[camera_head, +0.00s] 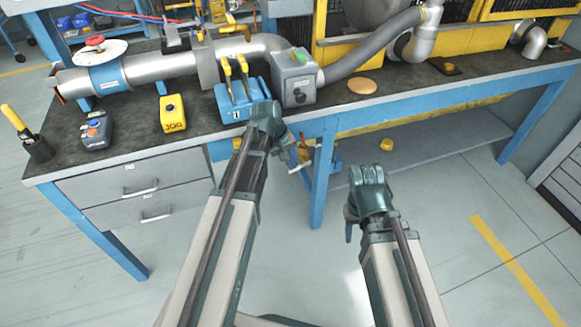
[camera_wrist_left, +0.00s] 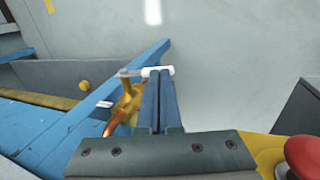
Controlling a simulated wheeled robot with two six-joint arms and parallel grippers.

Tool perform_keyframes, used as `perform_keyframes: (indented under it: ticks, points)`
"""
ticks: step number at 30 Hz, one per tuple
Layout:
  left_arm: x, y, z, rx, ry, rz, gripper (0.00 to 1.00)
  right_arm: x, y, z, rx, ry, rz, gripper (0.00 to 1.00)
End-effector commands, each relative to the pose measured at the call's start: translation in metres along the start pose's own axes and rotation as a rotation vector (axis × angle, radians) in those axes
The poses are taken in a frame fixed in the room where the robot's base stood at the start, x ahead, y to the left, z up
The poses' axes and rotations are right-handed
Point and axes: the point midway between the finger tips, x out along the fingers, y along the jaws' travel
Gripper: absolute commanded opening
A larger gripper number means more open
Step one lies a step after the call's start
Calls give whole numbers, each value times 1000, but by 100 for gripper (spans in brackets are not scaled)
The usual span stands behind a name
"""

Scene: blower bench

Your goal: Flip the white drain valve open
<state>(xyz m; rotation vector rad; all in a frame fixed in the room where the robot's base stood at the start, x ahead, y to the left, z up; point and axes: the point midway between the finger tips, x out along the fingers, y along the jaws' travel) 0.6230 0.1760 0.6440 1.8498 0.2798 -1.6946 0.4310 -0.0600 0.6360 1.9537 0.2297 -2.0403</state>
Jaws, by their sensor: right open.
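The drain valve has a brass-yellow body (camera_wrist_left: 128,104) beside the blue bench leg in the left wrist view. Its grey lever ends in a white grip (camera_wrist_left: 158,71). The lever points sideways in that view, with the grip across the tips of my left gripper (camera_wrist_left: 159,78). The blue fingers lie close together, with the grip at their ends rather than clearly between them. In the head view my left gripper (camera_head: 292,160) is below the bench's front edge beside the valve (camera_head: 306,148), partly hiding it. My right gripper (camera_head: 349,229) hangs empty, pointing down, its fingers mostly hidden.
The blue bench leg (camera_head: 322,185) stands close to the valve. Above are a blue lever box (camera_head: 236,103), a grey switch box (camera_head: 293,78) and a yellow JOG box (camera_head: 172,113). A lower shelf (camera_head: 450,135) lies behind. Floor at right is clear.

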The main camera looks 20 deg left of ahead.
Motion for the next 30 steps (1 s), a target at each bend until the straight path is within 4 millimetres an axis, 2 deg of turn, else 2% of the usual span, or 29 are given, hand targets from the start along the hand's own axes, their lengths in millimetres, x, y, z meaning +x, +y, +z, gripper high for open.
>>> perform_keyframes:
  ticks: [1, 4, 19, 30]
  points:
    - [7, -6, 1, -3, 2, 36, 0, 11, -1, -1, 0, 0, 0, 50]
    - [12, -8, 1, -3, 3, 102, 0, 21, -2, -1, 0, 0, 0, 50]
    - [39, -15, 0, 1, 2, 112, 0, 50, -4, -3, -2, 0, 6, 50]
    - [61, -13, 0, 1, 2, 112, 0, 70, -5, -4, -3, 1, 10, 50]
